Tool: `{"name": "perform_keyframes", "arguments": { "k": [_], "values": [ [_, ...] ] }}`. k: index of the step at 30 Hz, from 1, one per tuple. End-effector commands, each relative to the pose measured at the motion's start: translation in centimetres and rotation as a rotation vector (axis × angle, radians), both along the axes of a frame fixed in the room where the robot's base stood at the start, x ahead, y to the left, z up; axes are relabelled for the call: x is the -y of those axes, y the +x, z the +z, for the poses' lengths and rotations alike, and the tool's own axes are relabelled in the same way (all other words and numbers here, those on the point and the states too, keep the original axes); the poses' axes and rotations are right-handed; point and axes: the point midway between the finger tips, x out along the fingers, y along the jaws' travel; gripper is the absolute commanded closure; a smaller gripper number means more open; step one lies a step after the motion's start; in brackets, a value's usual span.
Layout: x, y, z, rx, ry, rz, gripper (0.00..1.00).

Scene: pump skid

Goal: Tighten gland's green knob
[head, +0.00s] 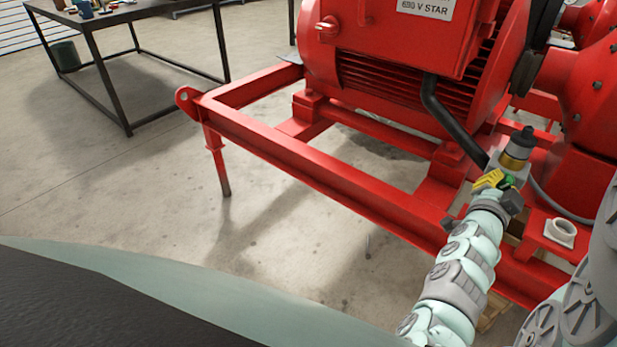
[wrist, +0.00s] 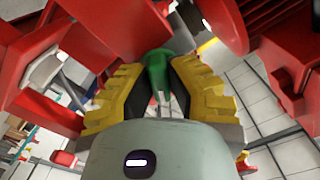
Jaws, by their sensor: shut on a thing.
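The green knob (wrist: 157,72) sits between the yellow and black fingers of my gripper (wrist: 157,88) in the wrist view, and both fingers close on its sides. The gland fitting has a black top and a brass-coloured band, and stands by the red skid frame. Most of the knob is hidden by the fingers.
The red pump motor (head: 400,60) and red skid frame (head: 330,165) surround the arm closely. A black pipe (head: 452,120) runs down to the fitting. A workbench (head: 120,15) stands at the back left, with open floor between.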

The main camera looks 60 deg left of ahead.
Motion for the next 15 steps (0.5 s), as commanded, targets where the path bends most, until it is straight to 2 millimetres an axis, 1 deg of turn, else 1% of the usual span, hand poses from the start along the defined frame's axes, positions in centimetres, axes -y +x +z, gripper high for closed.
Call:
{"name": "perform_keyframes", "arguments": {
  "k": [1, 6, 7, 12, 15],
  "values": [
    [-0.14, -0.16, -0.63, -0.017, -0.003, 0.007, 1.0],
    [-0.12, -0.14, -0.63, -0.017, -0.003, 0.007, 1.0],
    [-0.11, -0.14, -0.63, -0.017, -0.003, 0.006, 0.8],
    [-0.04, -0.07, -0.39, -0.01, -0.002, 0.003, 0.62],
    [-0.01, -0.05, -0.28, -0.007, -0.001, 0.002, 0.54]
  ]
}}
